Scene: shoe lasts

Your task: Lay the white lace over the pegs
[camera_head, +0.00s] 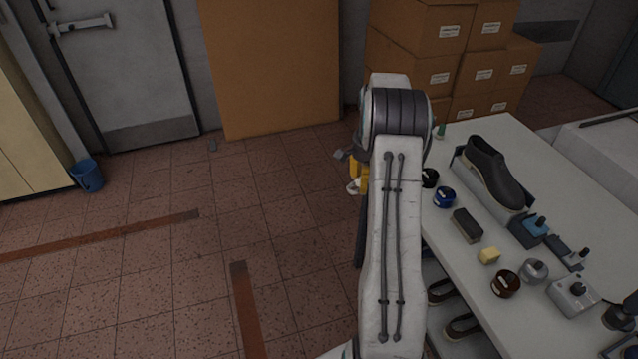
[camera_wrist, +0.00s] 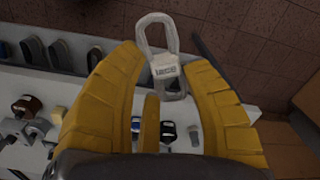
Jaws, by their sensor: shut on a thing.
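The white lace (camera_wrist: 165,71) is a looped bundle with a printed band around its middle. It sits between the yellow fingertips of my gripper (camera_wrist: 168,58) in the wrist view, with its larger loop sticking out past the tips. In the head view my gripper (camera_head: 357,172) shows only partly, left of my arm, which hides most of it. A small pale bit of the lace (camera_head: 352,187) shows there below the yellow finger. The gripper is off the table's left edge, over the floor. I cannot make out the pegs in either view.
The white table (camera_head: 560,160) at right holds a dark shoe (camera_head: 494,172), a dark block (camera_head: 467,225), a yellow block (camera_head: 489,255), jars (camera_head: 505,284) and small tools. More shoes (camera_head: 462,327) lie on a shelf below. Cardboard boxes (camera_head: 440,75) stand behind. The floor at left is open.

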